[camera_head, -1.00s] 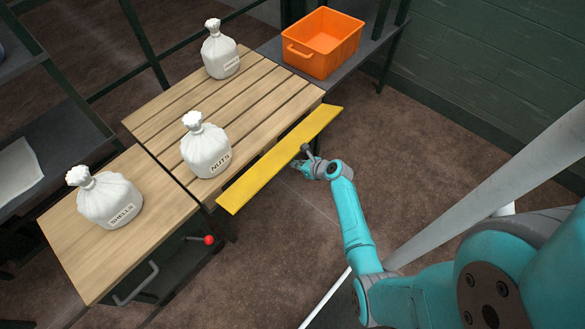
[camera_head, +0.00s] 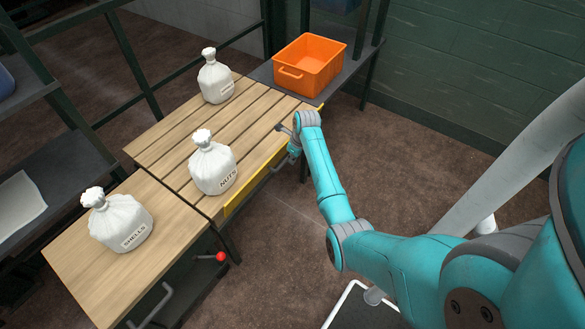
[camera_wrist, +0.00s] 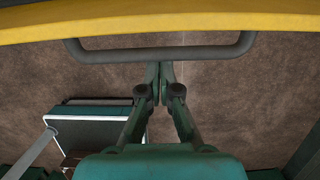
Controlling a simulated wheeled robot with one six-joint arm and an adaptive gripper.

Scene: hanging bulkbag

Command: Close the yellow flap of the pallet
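The yellow flap (camera_head: 255,182) shows as a narrow strip along the front long edge of the slatted wooden pallet (camera_head: 150,147), steeply angled rather than flat. In the wrist view the flap (camera_wrist: 200,22) crosses the top, with a grey-green bar handle (camera_wrist: 110,55) below it. My gripper (camera_wrist: 160,70) has its fingers together, with the tips at the middle of the bar. I cannot tell whether the bar is between them. In the head view my gripper (camera_head: 291,148) is beside the flap's far half, partly hidden by my wrist.
White sacks stand on the pallet: NUTS (camera_head: 212,167) near the front edge and another (camera_head: 215,80) at the back. A SHELLS sack (camera_head: 117,222) is on the adjoining board (camera_head: 75,255). An orange crate (camera_head: 311,66) sits behind. A red-knobbed lever (camera_head: 221,257) sticks out below.

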